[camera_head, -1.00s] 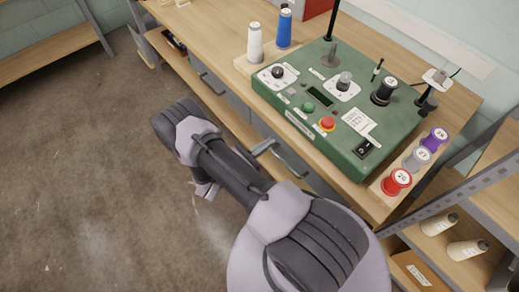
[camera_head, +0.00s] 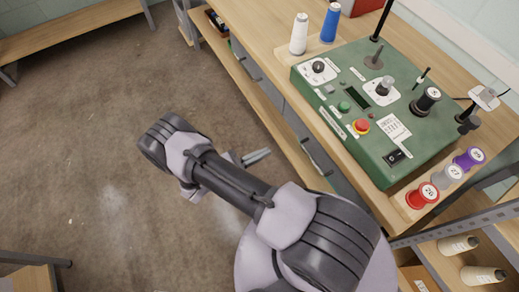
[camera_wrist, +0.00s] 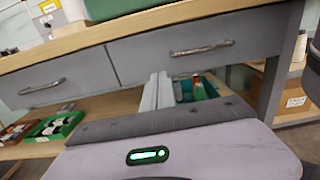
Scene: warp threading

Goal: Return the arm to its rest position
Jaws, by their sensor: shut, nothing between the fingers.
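My arm, grey and black, reaches across the lower middle of the head view over the brown floor (camera_head: 90,130). My gripper (camera_head: 257,156) shows beside the arm's forearm as two grey fingers close together, left of the workbench (camera_head: 290,110). In the wrist view my gripper (camera_wrist: 158,92) points toward the grey drawers (camera_wrist: 195,52) under the bench top, with its fingers together and nothing between them. It looks apart from the bench.
A green control box (camera_head: 385,110) stands on the bench, with white (camera_head: 299,35) and blue (camera_head: 331,22) spools behind and red (camera_head: 422,196), grey and purple spools in front. A green tray (camera_wrist: 55,127) lies on the lower shelf. Open floor lies to the left.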

